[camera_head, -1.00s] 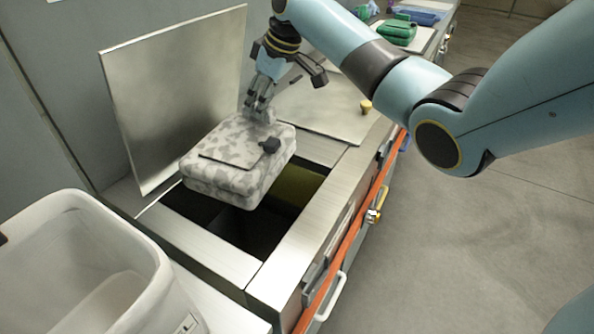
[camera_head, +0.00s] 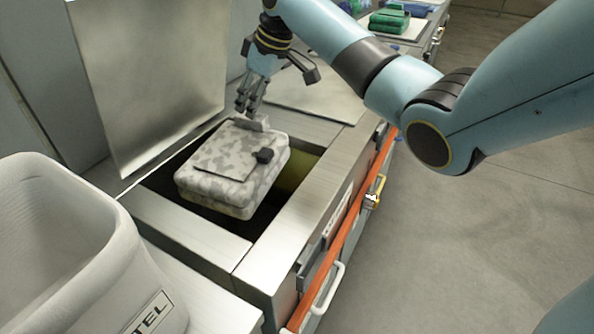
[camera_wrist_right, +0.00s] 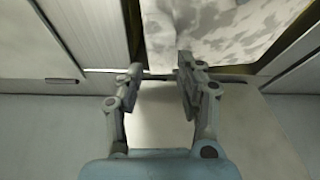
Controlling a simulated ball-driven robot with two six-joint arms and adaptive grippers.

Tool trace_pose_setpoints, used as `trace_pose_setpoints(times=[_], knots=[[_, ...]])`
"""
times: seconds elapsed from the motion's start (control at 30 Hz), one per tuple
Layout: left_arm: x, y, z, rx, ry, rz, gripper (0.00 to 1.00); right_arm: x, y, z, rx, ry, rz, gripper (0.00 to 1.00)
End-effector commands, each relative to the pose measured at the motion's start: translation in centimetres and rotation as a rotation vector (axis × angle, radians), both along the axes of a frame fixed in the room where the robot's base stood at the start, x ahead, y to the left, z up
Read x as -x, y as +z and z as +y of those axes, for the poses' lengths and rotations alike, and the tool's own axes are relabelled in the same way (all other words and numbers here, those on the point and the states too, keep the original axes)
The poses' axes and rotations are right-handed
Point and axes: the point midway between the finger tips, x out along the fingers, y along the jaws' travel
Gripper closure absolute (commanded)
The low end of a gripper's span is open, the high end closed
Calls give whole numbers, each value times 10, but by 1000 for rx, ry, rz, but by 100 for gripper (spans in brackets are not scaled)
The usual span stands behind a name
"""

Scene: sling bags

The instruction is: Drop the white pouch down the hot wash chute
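The white pouch (camera_head: 235,165), with grey camouflage patches and a dark buckle, is over the open square chute (camera_head: 190,218) in the head view, its lower part within the outline of the opening. Its patterned side also shows at the top of the right wrist view (camera_wrist_right: 215,30). My right gripper (camera_head: 247,108) is just above the pouch's far edge, beside a small grey tab. In the wrist view the right gripper's fingers (camera_wrist_right: 158,72) stand apart with a gap between them. Whether a fingertip still touches the tab is unclear. My left gripper is not in view.
A raised metal lid (camera_head: 150,80) stands behind the chute. A closed lid (camera_head: 315,95) with a knob lies beyond it. A white bin (camera_head: 60,250) is at the front left. An orange rail (camera_head: 350,235) runs along the counter front. A green bag (camera_head: 390,20) lies farther back.

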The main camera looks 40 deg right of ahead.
Motion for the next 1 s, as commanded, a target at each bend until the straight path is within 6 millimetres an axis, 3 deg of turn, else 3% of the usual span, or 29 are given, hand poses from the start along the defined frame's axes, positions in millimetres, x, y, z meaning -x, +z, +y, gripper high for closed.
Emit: trace_pose_setpoints(times=[0.13,0.47,1.0], knots=[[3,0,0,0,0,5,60,0,0,0,0,0,0,43],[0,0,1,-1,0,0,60,2,3,-2,2,0,1,43],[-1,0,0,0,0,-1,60,36,98,-19,2,-1,-1,43]])
